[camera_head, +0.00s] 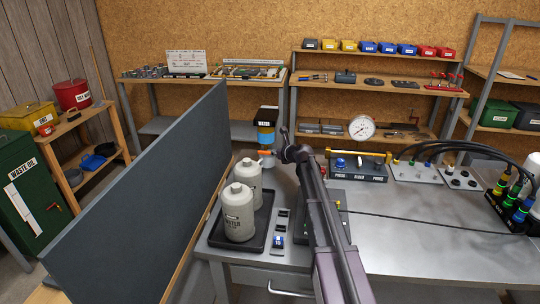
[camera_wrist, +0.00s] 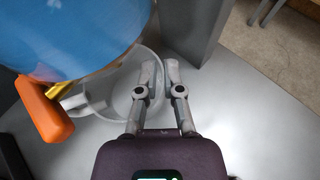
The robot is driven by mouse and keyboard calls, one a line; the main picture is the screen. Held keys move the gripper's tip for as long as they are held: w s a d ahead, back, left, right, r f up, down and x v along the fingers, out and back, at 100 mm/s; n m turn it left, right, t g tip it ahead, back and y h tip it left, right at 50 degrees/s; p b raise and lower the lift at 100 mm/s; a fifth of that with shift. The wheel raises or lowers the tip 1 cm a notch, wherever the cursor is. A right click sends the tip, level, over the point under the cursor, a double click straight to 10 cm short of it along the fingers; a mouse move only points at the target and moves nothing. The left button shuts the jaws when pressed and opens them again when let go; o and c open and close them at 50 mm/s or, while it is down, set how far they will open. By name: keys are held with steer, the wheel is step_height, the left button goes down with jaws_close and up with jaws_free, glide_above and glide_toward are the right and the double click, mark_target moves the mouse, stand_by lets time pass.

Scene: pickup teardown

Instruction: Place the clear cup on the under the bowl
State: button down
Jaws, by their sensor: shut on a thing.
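The clear cup (camera_wrist: 122,108) shows in the wrist view as a see-through round shape left of my fingers, partly hidden by what hangs above it. My gripper (camera_wrist: 161,75) is shut on the cup's near wall, with the fingers close together. A blue rounded vessel (camera_wrist: 70,35) with an orange lever (camera_wrist: 45,105) and a brass-coloured piece covers the upper left, overlapping the cup. My gripper is mostly hidden there.
A grey post (camera_wrist: 195,30) stands just beyond my fingertips. In the head view, two white bottles (camera_head: 238,212) stand in a black tray (camera_head: 255,240) left of my arm. A dark partition (camera_head: 150,200) bounds the left.

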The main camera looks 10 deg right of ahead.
steer(key=shift+w+a+f+b, duration=0.35)
steer(key=shift+w+f+b, duration=0.15)
steer(key=shift+w+f, duration=0.1)
steer(key=shift+s, duration=0.1)
steer(key=shift+f, duration=0.1)
steer(key=c, duration=0.7)
jaws_free()
steer(key=shift+c, duration=0.2)
steer(key=p+v, duration=0.4)
steer(key=v, duration=0.6)
steer(key=shift+s+d+r, duration=0.1)
steer(key=shift+s+r, duration=0.1)
steer(key=shift+r, duration=0.05)
steer(key=shift+s+d+r+p, duration=0.3)
steer(key=shift+s+d, duration=0.1)
steer(key=shift+s, duration=0.2)
steer(key=shift+f, duration=0.1)
